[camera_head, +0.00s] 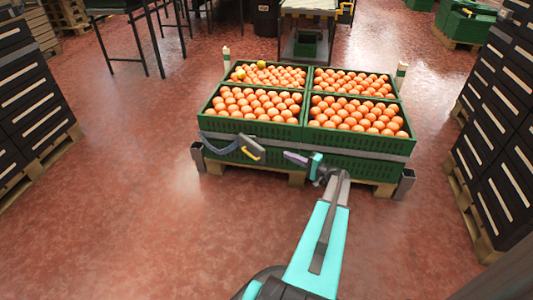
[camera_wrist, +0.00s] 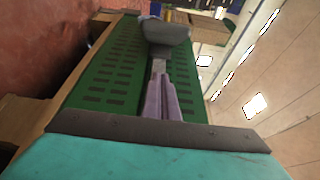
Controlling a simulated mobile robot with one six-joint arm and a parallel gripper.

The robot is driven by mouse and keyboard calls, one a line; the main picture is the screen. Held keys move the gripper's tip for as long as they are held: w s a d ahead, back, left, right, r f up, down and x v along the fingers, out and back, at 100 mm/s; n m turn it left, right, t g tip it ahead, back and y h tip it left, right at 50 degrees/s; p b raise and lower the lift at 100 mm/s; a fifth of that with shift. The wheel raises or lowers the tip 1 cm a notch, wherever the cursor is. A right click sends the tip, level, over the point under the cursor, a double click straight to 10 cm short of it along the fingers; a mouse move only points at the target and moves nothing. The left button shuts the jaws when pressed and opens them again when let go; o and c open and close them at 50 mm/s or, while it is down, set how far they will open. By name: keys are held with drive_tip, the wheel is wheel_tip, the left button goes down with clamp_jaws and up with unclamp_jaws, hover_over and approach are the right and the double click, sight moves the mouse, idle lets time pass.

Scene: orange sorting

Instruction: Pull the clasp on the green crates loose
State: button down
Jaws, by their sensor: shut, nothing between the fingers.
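The green crates (camera_head: 259,128) stand stacked on a pallet, the top ones full of oranges. A grey strap (camera_head: 370,152) runs across their front. The clasp (camera_head: 252,148), dark grey with a yellow part, is on the front left of the strap. A curved piece of strap (camera_head: 219,148) bows out to its left. My gripper (camera_head: 288,156) is shut and empty, to the right of the clasp and apart from it. In the wrist view the purple fingers (camera_wrist: 162,98) point along the green crate wall (camera_wrist: 105,75) toward a grey block (camera_wrist: 166,32), probably the clasp.
Stacks of black crates on pallets stand at the left (camera_head: 35,95) and right (camera_head: 495,130). A pallet (camera_head: 365,186) lies under the green crates, with grey corner posts (camera_head: 404,184). The red floor in front and left is clear.

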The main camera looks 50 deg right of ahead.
drive_tip(key=shift+w, duration=0.15)
drive_tip(key=w+a+b, duration=0.5)
drive_tip(key=w, duration=0.4)
drive_tip(key=shift+w+a, duration=0.35)
drive_tip(key=shift+w, duration=0.05)
idle(0.4)
drive_tip(key=shift+a, duration=0.15)
